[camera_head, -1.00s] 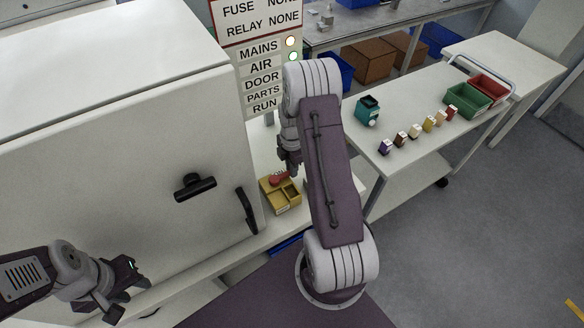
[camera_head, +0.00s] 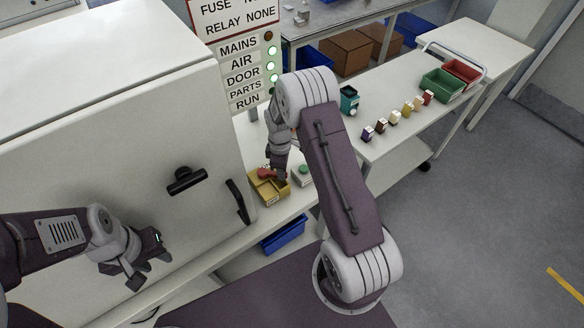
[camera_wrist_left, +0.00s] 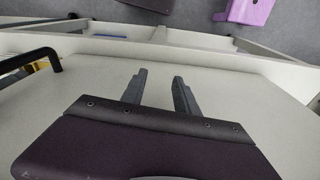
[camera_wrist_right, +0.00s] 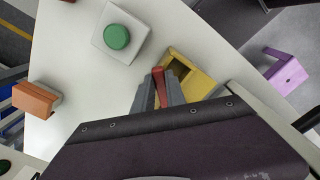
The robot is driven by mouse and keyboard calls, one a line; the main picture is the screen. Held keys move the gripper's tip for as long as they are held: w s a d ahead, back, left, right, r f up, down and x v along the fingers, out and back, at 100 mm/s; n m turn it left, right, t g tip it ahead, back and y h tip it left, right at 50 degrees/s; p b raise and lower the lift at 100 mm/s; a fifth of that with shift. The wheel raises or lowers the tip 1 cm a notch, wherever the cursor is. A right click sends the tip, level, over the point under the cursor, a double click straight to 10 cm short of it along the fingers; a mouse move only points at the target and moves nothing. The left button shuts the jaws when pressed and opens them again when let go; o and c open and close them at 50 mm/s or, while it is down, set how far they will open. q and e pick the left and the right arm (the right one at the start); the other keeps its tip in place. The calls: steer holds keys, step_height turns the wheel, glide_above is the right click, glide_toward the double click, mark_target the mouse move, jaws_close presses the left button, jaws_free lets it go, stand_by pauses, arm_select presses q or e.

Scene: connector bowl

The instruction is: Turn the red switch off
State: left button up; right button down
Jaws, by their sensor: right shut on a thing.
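The red switch (camera_head: 267,173) shows as a red handle at the yellow box (camera_head: 271,198) on the bench beside the cabinet. My right gripper (camera_head: 277,178) is down at this box. In the right wrist view the red handle (camera_wrist_right: 160,86) stands between the closed fingers (camera_wrist_right: 161,82), over the yellow box (camera_wrist_right: 201,83); the fingers hide its lower part. The sign's top lamp (camera_head: 269,35), in the MAINS row, looks dull brown; several lamps below glow green. My left gripper (camera_head: 147,262) is open and empty in front of the cabinet, as the left wrist view (camera_wrist_left: 158,82) also shows.
A white box with a green button (camera_head: 303,169) stands right of the yellow box. The cabinet (camera_head: 110,150) has a black knob (camera_head: 187,180) and a black handle (camera_head: 238,201). A side table (camera_head: 390,145) holds several small parts and a green bin (camera_head: 442,85).

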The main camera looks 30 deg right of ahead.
steer(key=shift+s+a+r+m, duration=0.1)
steer(key=shift+s+a+m, duration=0.1)
steer(key=shift+m, duration=0.3)
steer(key=shift+s+a+r+m, duration=0.1)
steer(key=shift+a+m, duration=0.05)
steer(key=shift+m, duration=0.35)
steer(key=a+m, duration=0.1)
steer(key=s+m, duration=0.1)
steer(key=m, duration=0.1)
steer(key=shift+s+a+m+p, duration=0.1)
steer(key=shift+a+m+p, duration=0.2)
steer(key=shift+a, duration=0.05)
steer(key=shift+s+a+m, duration=0.15)
steer(key=shift+a+m, duration=0.4)
steer(key=shift+m, duration=0.4)
steer(key=shift+s+a+m, duration=0.15)
steer(key=shift+a+m, duration=0.4)
steer(key=shift+m, duration=0.4)
steer(key=c, duration=1.5)
jaws_free()
steer(key=shift+c, duration=0.2)
steer(key=shift+o, duration=0.9)
steer(key=shift+s+a+f, duration=0.1)
steer(key=shift+s, duration=0.05)
step_height(320, 180, up, 9)
steer(key=shift+b, duration=0.3)
